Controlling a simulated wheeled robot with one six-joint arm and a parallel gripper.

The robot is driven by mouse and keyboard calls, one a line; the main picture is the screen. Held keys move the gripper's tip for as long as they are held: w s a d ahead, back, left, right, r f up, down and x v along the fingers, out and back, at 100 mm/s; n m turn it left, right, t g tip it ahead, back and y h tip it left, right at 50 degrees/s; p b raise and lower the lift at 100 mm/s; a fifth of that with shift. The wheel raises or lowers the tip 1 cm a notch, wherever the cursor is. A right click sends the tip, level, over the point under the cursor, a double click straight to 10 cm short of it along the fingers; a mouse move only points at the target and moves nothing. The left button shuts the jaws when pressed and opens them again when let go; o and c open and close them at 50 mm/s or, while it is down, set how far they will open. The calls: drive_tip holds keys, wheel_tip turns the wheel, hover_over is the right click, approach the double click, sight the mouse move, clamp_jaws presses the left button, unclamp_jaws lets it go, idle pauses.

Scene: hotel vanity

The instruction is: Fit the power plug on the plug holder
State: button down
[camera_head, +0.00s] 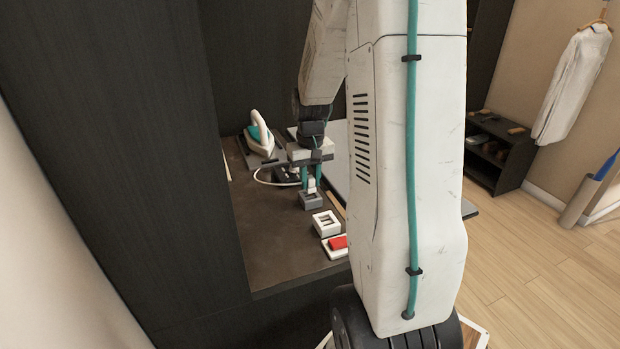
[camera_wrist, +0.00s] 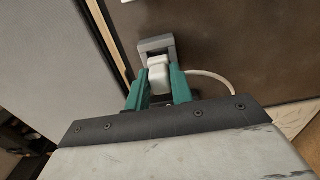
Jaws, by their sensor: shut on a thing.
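The white power plug (camera_head: 311,184) is held between the teal fingertips of my gripper (camera_head: 312,181), which points down. In the wrist view the plug (camera_wrist: 158,72) sits between both fingers of my gripper (camera_wrist: 160,84). The grey plug holder (camera_head: 311,201) stands on the dark counter directly below the plug. In the wrist view the holder (camera_wrist: 155,45) shows as a grey frame just beyond the plug, partly hidden by it. The plug overlaps the holder in both views. I cannot tell whether it touches or has entered it.
A white cord (camera_wrist: 215,78) runs from the plug. A white and teal iron (camera_head: 261,134) stands at the back of the counter (camera_head: 270,235). The counter's left front is clear.

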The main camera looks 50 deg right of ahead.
sight(310, 177)
drive_tip(key=shift+f, duration=1.3)
idle(0.5)
drive_tip(key=c, duration=1.1)
unclamp_jaws()
drive_tip(key=shift+c, duration=0.2)
wheel_tip(310, 177, up, 8)
drive_tip(key=shift+f, duration=0.1)
drive_tip(key=shift+s, duration=0.1)
